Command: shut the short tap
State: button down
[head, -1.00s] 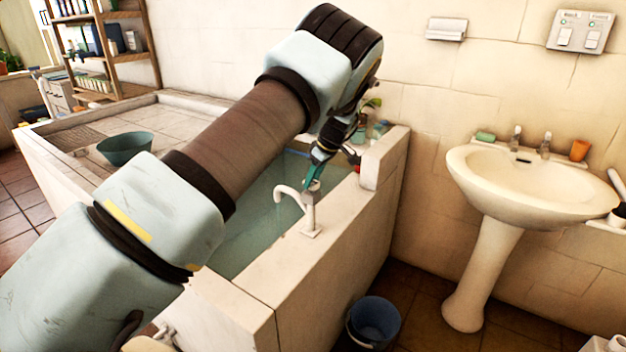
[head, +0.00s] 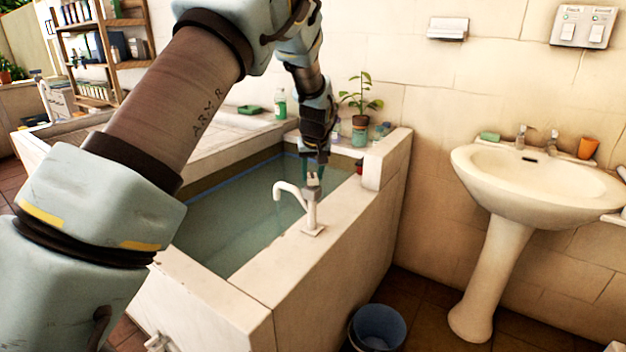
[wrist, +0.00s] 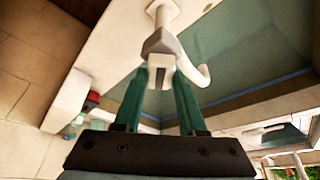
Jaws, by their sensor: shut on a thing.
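The short tap (head: 311,215) is white, with a curved spout pointing left over the water. It stands upright on the near wall of the tub. Its small grey handle (head: 313,188) is on top. My gripper (head: 315,170) comes down on the handle from above, its teal fingers at either side. In the wrist view the handle (wrist: 159,60) sits between the fingertips of my gripper (wrist: 160,78), and the spout (wrist: 190,68) curves off to the right. My gripper is shut on the handle. The exact finger contact is too small to see.
The tub (head: 245,290) holds water. A white washbasin (head: 530,185) stands at the right. A blue bucket (head: 377,328) is on the floor below.

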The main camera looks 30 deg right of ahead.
jog(key=m, duration=0.1)
jog(key=m+h+b, duration=0.1)
jog(key=m, duration=0.1)
jog(key=shift+w+a+m+g, duration=0.2)
jog(key=shift+m+g, duration=0.1)
jog(key=shift+g, duration=0.1)
jog(key=m+g+h, duration=0.1)
jog(key=m, duration=0.3)
jog(key=shift+m, duration=0.3)
jog(key=shift+c, duration=2.4)
grip_release()
jog(key=shift+g, duration=0.3)
jog(key=b+v, duration=0.2)
jog(key=v, duration=0.8)
jog(key=shift+a+r, duration=0.25)
jog(key=shift+r, duration=0.05)
jog(key=shift+s, duration=0.15)
